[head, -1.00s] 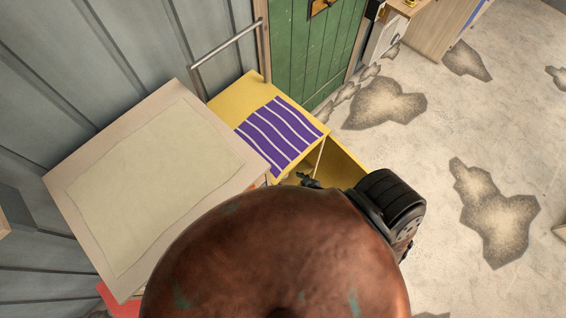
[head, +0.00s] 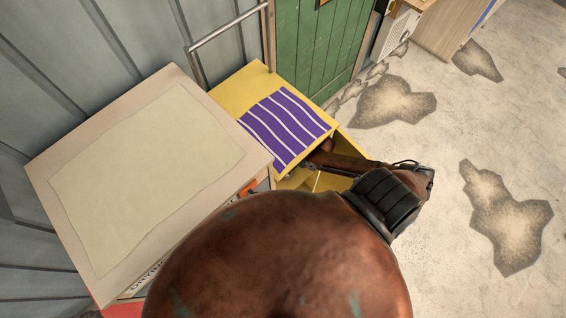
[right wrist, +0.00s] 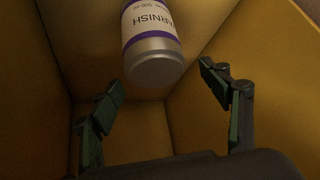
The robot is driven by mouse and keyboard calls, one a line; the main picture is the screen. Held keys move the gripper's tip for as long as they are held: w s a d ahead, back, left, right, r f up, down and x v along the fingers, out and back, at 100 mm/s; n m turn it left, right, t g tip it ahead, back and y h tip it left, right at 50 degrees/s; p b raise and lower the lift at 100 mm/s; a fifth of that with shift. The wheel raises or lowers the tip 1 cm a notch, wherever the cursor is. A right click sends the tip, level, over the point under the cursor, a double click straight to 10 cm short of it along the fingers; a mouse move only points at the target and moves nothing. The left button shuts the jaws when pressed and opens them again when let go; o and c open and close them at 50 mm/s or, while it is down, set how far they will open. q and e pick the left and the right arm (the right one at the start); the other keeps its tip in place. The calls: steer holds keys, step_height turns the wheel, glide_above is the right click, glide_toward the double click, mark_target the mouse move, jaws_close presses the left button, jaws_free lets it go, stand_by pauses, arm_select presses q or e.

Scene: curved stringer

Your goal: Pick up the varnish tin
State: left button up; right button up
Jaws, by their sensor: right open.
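The varnish tin (right wrist: 152,42) shows in the right wrist view at the top centre. It is a silver cylinder with a white and purple label reading "VARNISH", and its upper part is cut off by the frame. My right gripper (right wrist: 158,82) is open, with its two dark green fingers to the left and right below the tin, apart from it. The gripper is inside a yellow compartment. In the head view my right arm reaches into the yellow cabinet (head: 232,94); the tin and the right fingertips are hidden there. My left gripper is not in view.
Yellow walls (right wrist: 40,85) close in around the right gripper. A purple striped mat (head: 285,125) lies on the cabinet top. A table with a pale sheet (head: 150,170) stands at left, and a green door (head: 318,45) behind. Patchy floor at right is open.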

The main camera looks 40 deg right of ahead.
steer(key=shift+s+d+f+n, duration=0.15)
steer(key=shift+s+d+n, duration=0.1)
steer(key=shift+s+n, duration=0.1)
steer(key=shift+f, duration=0.25)
steer(key=x, duration=0.7)
steer(key=shift+s+d+f+b, duration=0.2)
steer(key=shift+f+b, duration=0.15)
steer(key=shift+b, duration=0.05)
steer(key=shift+c, duration=0.7)
steer(key=c, duration=1.7)
